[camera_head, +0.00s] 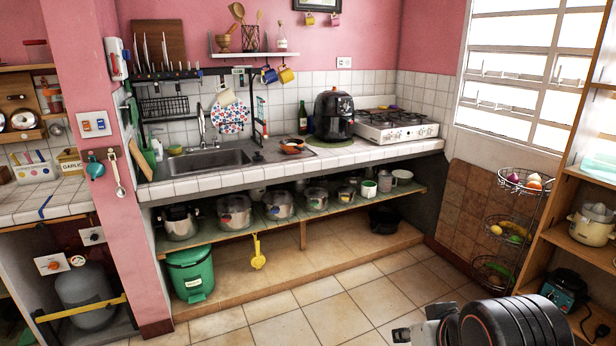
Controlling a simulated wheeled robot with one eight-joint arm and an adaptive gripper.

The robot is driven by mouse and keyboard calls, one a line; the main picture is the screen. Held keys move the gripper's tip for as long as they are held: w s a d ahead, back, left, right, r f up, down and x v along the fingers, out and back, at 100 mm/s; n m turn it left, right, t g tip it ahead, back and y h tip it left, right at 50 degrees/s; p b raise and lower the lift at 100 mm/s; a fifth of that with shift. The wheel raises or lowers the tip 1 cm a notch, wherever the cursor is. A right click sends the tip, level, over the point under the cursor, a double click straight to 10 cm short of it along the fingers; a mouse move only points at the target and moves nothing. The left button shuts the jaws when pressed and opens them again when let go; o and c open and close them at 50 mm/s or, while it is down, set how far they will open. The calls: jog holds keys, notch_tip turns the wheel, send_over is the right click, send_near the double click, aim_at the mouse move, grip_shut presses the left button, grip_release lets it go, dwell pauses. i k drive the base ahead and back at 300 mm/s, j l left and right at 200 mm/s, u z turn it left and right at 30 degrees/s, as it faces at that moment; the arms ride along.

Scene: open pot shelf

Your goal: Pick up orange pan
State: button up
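The orange pan (292,146) sits on the white-tiled counter (345,155), just right of the sink. It is small in the view, with an orange body and a dark inside or content. My gripper (404,334) seems to be the small grey part at the bottom edge, right of the middle, at the end of my dark arm. It is partly cut off by the frame, and its fingers cannot be made out. It is far from the pan, with open floor between them.
A black air fryer (333,115) and a white stove (393,125) stand right of the pan. The sink (205,160) is to its left. Several pots line the shelf below. A green bin (191,273) stands under the counter. The tiled floor (330,295) in front is clear.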

aim_at(299, 142)
jog(key=i+l+z, duration=0.15)
jog(key=i, duration=0.85)
jog(key=i+l+z, duration=0.2)
jog(key=i, duration=0.8)
jog(key=i+l+u, duration=0.15)
jog(key=i+u, duration=0.2)
jog(key=i, duration=0.2)
jog(key=i+l+u, duration=0.4)
jog(key=i, duration=0.15)
jog(key=i+l+u, duration=0.35)
jog(key=i+l, duration=0.05)
jog(key=i, duration=0.1)
